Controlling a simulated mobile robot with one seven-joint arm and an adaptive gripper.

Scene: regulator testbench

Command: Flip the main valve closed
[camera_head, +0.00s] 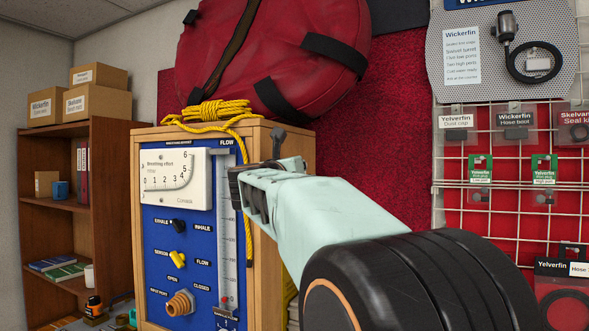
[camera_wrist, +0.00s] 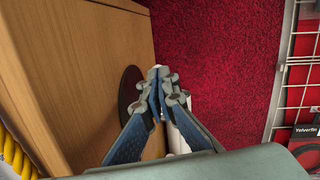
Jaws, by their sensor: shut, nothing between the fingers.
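The testbench is a wooden cabinet (camera_head: 282,213) with a blue front panel (camera_head: 153,224). The panel carries a black knob (camera_head: 178,226), a yellow knob (camera_head: 178,258) and a brass-coloured port (camera_head: 180,303), near "OPEN" and "CLOSED" labels. None is clearly marked as the main valve. In the wrist view, a dark round disc (camera_wrist: 129,92) sits on the cabinet's side wall, with a pale part partly hidden behind the fingers. My gripper (camera_wrist: 159,92) is shut and empty beside the disc; I cannot tell if it touches. In the head view my arm hides this side.
A wire rack (camera_head: 515,215) with hanging packets stands at right. A bookshelf (camera_head: 62,137) is at left. Red wall covering backs the space beside the cabinet.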

